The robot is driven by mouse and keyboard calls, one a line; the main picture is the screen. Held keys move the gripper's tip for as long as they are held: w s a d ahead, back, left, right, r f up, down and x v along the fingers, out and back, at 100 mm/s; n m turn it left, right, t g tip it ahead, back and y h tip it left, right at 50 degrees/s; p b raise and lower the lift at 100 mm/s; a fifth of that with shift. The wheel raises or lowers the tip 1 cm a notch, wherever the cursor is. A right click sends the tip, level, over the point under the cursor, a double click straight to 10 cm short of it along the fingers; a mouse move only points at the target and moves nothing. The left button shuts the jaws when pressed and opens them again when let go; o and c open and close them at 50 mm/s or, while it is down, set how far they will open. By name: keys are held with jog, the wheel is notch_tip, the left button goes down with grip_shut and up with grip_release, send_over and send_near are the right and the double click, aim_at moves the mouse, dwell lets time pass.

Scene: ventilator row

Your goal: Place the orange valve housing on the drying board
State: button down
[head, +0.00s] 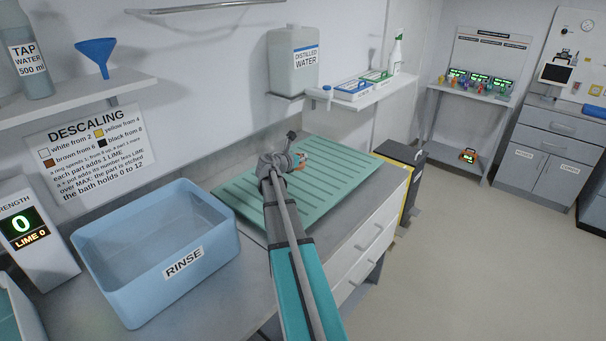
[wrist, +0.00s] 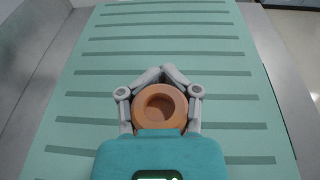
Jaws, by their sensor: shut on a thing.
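The orange valve housing (wrist: 160,105) is a round ring-like part with a dark round hollow in its middle. My gripper (wrist: 162,76) is shut around it, with the grey fingers meeting on its far side. The drying board (head: 340,185) is a green ribbed slab on the counter. It fills most of the wrist view (wrist: 225,105), under the housing. I cannot tell whether the housing touches the board.
A blue tub labelled RINSE (head: 190,262) stands left of the board on the counter. The rest of the board is bare. A yellow-and-black bin (head: 405,175) stands right of the counter.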

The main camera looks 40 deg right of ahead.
aim_at(303, 174)
jog(key=shift+w+d+f+b, duration=0.3)
jog(key=shift+d+f+b, duration=0.1)
jog(key=shift+f, duration=0.2)
jog(key=shift+w+d+f+b, duration=0.3)
jog(key=shift+d+f+b, duration=0.1)
jog(key=shift+f, duration=0.15)
jog(key=shift+w+d+f+b, duration=0.2)
jog(key=shift+d+f+b, duration=0.05)
jog(key=shift+f+b, duration=1.75)
jog(key=shift+f, duration=0.1)
jog(key=shift+c, duration=1.5)
grip_release()
jog(key=shift+p+v, duration=0.9)
jog(key=shift+v, duration=2.9)
